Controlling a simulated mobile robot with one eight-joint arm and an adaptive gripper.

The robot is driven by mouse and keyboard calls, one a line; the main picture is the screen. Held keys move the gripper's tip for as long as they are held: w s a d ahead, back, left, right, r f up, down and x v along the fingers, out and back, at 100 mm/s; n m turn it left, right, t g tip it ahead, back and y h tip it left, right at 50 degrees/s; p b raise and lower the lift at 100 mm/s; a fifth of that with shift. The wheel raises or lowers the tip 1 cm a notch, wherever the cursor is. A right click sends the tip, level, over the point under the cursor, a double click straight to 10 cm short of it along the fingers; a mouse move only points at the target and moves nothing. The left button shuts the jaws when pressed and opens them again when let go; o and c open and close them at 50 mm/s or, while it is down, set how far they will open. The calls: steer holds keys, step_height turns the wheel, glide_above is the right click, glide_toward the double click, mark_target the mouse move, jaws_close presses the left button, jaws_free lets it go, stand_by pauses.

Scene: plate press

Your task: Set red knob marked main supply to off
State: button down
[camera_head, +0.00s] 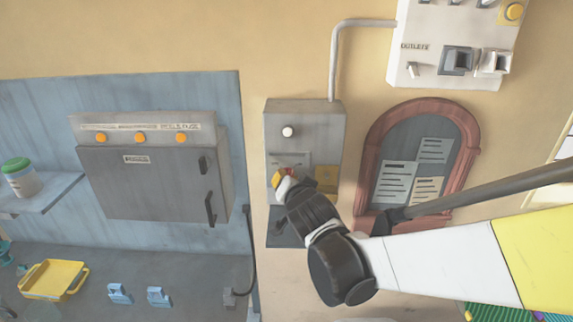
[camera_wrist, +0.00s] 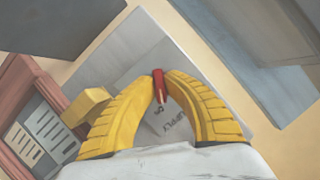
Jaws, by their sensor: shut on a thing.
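The red knob (camera_wrist: 159,80) is between the two yellow fingertips of my gripper (camera_wrist: 161,88) in the wrist view. The fingers are shut on it. Its position mark cannot be read clearly. Lettering that looks like "SUPPLY" (camera_wrist: 182,135) shows on the plate between the fingers. In the head view, my gripper (camera_head: 287,180) is at the lower part of a grey wall box (camera_head: 304,130), and it hides most of the knob. A yellow block (camera_head: 326,178) sticks out of the box to the right of my gripper; it also shows in the wrist view (camera_wrist: 85,105).
A white round button (camera_head: 288,131) sits above my gripper on the box. A red-framed notice board (camera_head: 464,150) is to the right. A switch panel (camera_head: 455,40) hangs above it. A grey press cabinet (camera_head: 150,180) stands left, with a yellow tray (camera_head: 53,278) below.

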steer(key=n+h, duration=0.1)
steer(key=n, duration=0.1)
steer(key=shift+a+n, duration=0.1)
steer(key=shift+n, duration=0.2)
steer(key=shift+n+h, duration=1.2)
steer(key=n+h+b, duration=0.2)
steer(key=n, duration=0.1)
steer(key=shift+n+h+b, duration=0.65)
steer(key=shift+n+h, duration=0.15)
steer(key=shift+n, duration=0.5)
steer(key=c, duration=1.5)
jaws_free()
steer(key=shift+w, duration=0.1)
